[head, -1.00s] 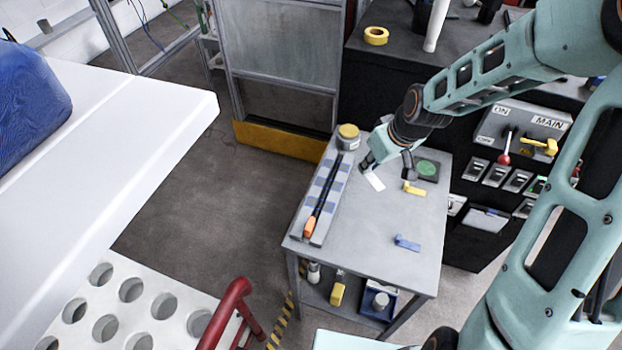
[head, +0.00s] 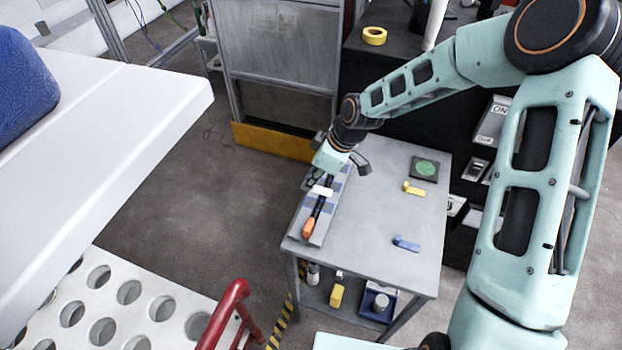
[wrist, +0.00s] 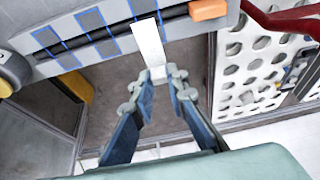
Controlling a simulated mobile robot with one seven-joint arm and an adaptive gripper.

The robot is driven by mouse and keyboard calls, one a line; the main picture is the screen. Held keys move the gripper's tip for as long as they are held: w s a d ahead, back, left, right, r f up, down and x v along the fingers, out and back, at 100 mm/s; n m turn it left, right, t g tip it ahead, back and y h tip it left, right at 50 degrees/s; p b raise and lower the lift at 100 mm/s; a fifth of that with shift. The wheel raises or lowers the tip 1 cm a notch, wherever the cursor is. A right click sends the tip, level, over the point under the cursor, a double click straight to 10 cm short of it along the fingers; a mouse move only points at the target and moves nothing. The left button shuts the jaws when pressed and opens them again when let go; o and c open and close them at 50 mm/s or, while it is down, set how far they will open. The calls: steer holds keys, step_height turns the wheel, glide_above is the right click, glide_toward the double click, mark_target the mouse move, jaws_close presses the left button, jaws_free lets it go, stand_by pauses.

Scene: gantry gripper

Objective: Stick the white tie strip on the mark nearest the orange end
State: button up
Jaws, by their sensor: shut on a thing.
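The white tie strip (head: 321,190) is held by my gripper (wrist: 158,74), which is shut on its near end. In the wrist view the strip (wrist: 149,44) points away from the fingertips and reaches across the grey board's edge to the dark cable. The orange end (wrist: 208,10) is to its right there, and in the head view the orange end (head: 308,229) is below it. Blue-outlined marks (wrist: 97,33) lie along the board; the strip overlaps the one nearest the orange end (wrist: 143,7). I cannot tell whether the strip touches the board.
The board (head: 323,228) lies along the left edge of the grey table (head: 368,240). A yellow strip (head: 414,190), a blue strip (head: 407,243) and a green disc on a dark pad (head: 425,167) lie on the right. The middle of the table is clear.

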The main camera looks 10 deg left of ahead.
mark_target(308, 202)
steer(key=shift+f+b, duration=2.5)
steer(key=shift+f, duration=0.8)
steer(key=shift+s+d+f+b, duration=0.2)
steer(key=shift+f+b, duration=0.4)
steer(key=shift+b, duration=0.35)
steer(key=o, duration=1.3)
steer(key=shift+w+r, duration=0.1)
steer(key=shift+r, duration=0.05)
